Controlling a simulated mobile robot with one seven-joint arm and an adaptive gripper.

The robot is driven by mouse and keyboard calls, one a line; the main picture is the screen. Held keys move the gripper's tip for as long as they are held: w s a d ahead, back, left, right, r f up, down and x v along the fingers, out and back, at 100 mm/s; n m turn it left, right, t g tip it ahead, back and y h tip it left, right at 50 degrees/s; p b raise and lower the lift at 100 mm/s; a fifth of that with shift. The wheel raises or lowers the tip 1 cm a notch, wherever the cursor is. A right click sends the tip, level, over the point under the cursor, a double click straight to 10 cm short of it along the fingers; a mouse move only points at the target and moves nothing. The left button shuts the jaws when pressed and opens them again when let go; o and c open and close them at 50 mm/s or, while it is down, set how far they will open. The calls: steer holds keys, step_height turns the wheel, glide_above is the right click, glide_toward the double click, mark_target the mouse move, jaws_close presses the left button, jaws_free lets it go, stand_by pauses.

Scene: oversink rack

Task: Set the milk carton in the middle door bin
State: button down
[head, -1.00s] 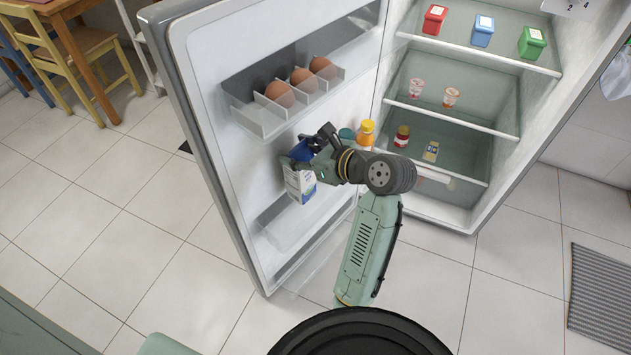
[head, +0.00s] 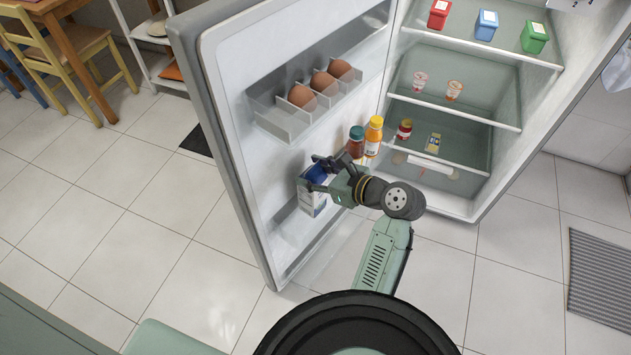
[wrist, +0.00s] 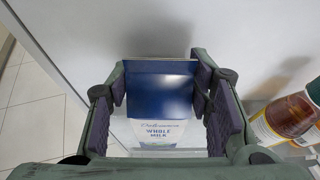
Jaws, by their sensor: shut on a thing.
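The milk carton (head: 311,201) has a blue top and a white body marked "Whole Milk" in the wrist view (wrist: 160,130). My gripper (head: 325,172) is shut around its upper part, with a dark pad on each side in the wrist view (wrist: 160,85). The carton is roughly upright beside the inner face of the fridge door, below the egg rack. Two bottles at the middle door bin's level stand to its right. My gripper and arm hide much of that bin. I cannot tell whether the carton's base touches the bin floor.
The egg rack (head: 272,122) with eggs is above. The fridge door (head: 222,130) stands open. Fridge shelves (head: 455,112) hold small boxes, cups and jars to the right.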

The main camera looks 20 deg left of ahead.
steer(key=shift+f, duration=1.9)
steer(key=c, duration=0.8)
jaws_free()
steer(key=v, duration=1.2)
steer(key=shift+b, duration=0.3)
